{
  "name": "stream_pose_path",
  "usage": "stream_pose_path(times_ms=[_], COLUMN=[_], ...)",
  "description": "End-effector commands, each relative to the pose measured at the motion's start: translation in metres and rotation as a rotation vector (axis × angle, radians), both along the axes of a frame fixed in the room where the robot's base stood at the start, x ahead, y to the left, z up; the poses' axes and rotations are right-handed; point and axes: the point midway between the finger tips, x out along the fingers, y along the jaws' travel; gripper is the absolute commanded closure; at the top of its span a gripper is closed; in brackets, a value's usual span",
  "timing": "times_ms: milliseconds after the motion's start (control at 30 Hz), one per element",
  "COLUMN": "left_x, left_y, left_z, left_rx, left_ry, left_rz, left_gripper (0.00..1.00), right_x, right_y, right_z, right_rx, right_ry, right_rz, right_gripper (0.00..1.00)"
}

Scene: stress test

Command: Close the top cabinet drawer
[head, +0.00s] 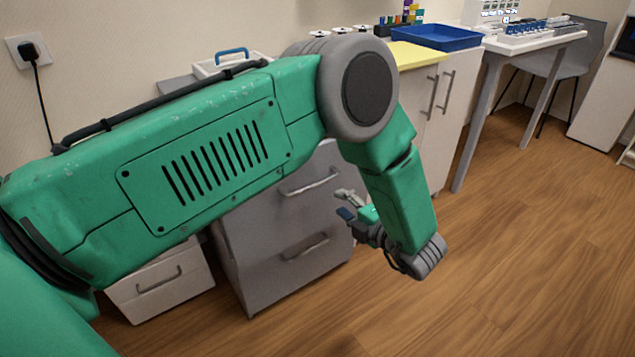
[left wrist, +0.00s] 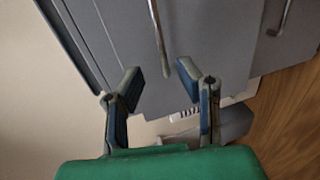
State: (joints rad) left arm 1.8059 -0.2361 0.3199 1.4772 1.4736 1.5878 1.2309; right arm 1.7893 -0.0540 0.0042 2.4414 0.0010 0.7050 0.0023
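The grey cabinet (head: 275,270) stands on the floor, partly hidden behind my green left arm. Its upper drawer front has a metal bar handle (head: 310,182), and a lower front has another handle (head: 305,245). Grey fronts lie beyond, with one handle (left wrist: 158,38) above the gap and another (left wrist: 280,18) to the right. How far the top drawer stands out is unclear. My right gripper is not in view.
A low white drawer unit (head: 160,285) stands left of the grey cabinet. A white cupboard (head: 437,125) with a blue tray (head: 437,37) on top stands behind. A table (head: 530,42) and a grey chair (head: 575,65) are farther back. The wooden floor (head: 520,240) at right is clear.

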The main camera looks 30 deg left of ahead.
Motion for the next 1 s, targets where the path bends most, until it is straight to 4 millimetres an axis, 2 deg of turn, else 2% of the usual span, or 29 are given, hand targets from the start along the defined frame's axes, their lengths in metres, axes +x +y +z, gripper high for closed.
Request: stream_pose_path(times_ms=[300, 500, 700, 1000], left_x=[0.025, 0.039, 0.046, 0.047], left_y=[0.059, 0.091, 0.108, 0.110], left_z=[-0.015, -0.021, -0.024, -0.023], left_rx=[0.007, 0.007, 0.006, 0.007], left_ry=[0.001, 0.001, 0.002, 0.002], left_rz=[0.001, -0.001, -0.001, -0.002], left_gripper=[0.69, 0.69, 0.69, 0.69], right_x=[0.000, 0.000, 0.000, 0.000], right_y=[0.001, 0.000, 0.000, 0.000], right_z=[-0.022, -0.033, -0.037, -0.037], right_rx=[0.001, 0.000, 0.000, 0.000], right_ry=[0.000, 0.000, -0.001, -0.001], right_rz=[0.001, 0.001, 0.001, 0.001], right_gripper=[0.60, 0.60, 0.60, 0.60])
